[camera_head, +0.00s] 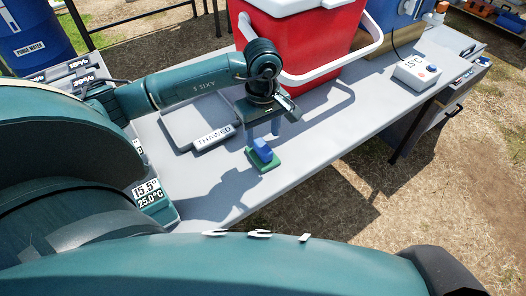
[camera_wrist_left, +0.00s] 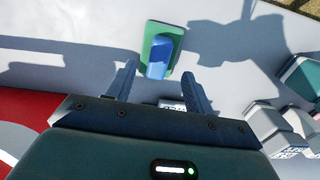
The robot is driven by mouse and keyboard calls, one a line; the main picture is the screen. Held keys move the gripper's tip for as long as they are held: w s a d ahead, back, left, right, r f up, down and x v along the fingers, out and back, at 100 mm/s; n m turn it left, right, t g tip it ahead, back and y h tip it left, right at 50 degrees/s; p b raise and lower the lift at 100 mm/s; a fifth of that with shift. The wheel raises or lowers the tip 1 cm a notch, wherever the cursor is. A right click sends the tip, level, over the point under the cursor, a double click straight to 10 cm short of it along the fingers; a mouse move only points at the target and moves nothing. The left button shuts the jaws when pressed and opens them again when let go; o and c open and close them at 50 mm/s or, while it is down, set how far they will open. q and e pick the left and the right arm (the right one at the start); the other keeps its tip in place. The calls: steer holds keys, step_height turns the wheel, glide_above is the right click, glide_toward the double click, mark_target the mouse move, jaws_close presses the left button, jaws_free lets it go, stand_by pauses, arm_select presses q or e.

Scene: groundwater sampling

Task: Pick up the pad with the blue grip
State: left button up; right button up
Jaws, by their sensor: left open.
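The pad (camera_head: 264,164) is a green slab with a blue grip (camera_head: 262,149) standing on top. It lies on the grey table in front of my left gripper. My left gripper (camera_head: 264,130) points down just behind and above the pad, with its fingers apart and nothing between them. In the left wrist view, the pad's green base (camera_wrist_left: 173,30) and blue grip (camera_wrist_left: 159,60) show beyond the fingertips of the left gripper (camera_wrist_left: 160,82), roughly centred between them. The fingers do not touch the pad. My right gripper is in neither view.
A flat grey block labelled THAWED (camera_head: 196,120) lies left of my gripper. A red cooler (camera_head: 300,45) with a white handle stands behind it. The grey table (camera_head: 322,140) is clear right of the pad.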

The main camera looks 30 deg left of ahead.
mark_target(263, 145)
arm_select(q)
steer(key=shift+w+f, duration=0.1)
steer(key=shift+f, duration=2.7)
steer(key=shift+c, duration=0.3)
steer(key=c, duration=1)
steer(key=shift+r, duration=0.1)
